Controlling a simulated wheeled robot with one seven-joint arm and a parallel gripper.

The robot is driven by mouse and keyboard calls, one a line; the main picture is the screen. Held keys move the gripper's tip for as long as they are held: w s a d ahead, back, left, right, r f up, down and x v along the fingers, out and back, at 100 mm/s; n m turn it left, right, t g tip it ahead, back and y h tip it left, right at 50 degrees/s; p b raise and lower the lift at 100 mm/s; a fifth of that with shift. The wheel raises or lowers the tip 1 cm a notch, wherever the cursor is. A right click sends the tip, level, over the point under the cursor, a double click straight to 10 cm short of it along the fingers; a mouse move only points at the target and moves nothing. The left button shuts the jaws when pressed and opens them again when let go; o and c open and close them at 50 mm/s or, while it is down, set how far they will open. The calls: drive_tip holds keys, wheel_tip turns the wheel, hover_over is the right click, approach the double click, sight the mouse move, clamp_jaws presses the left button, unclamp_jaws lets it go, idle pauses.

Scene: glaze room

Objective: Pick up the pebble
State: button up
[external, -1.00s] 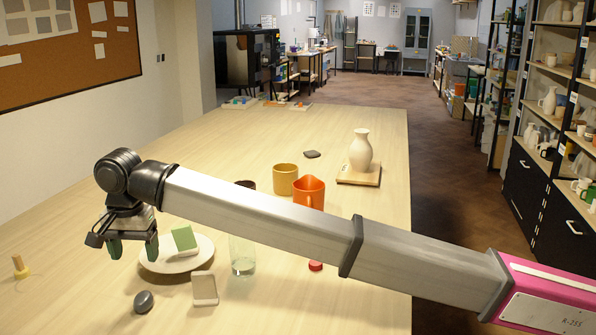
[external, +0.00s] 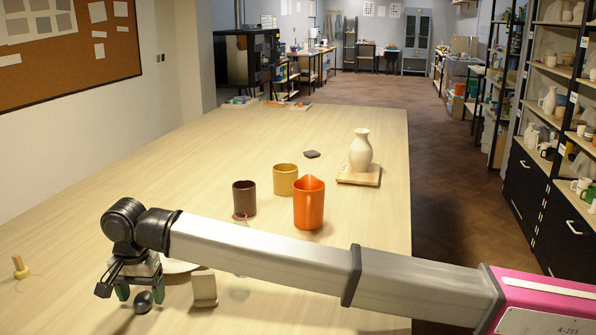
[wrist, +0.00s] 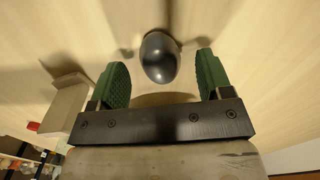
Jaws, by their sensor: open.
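The pebble (external: 143,301) is a smooth dark grey oval on the pale wooden table. In the wrist view the pebble (wrist: 160,58) lies between and a little beyond my two green fingertips, with bare space on both sides of it. My gripper (external: 139,294) hangs low over the table at the pebble, open and empty. It also shows in the wrist view (wrist: 160,82) with its fingers spread wide. I cannot tell the exact gap between the fingertips and the table.
A light upright block or stand (external: 204,289) is close on the right of the pebble. A plate (external: 180,267) and a clear glass are mostly behind my arm. An orange pitcher (external: 309,205), brown cup (external: 244,199) and yellow cup (external: 285,180) stand farther back. The left table is mostly clear.

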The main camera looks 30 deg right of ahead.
drive_tip(key=shift+f, duration=0.7)
drive_tip(key=c, duration=1)
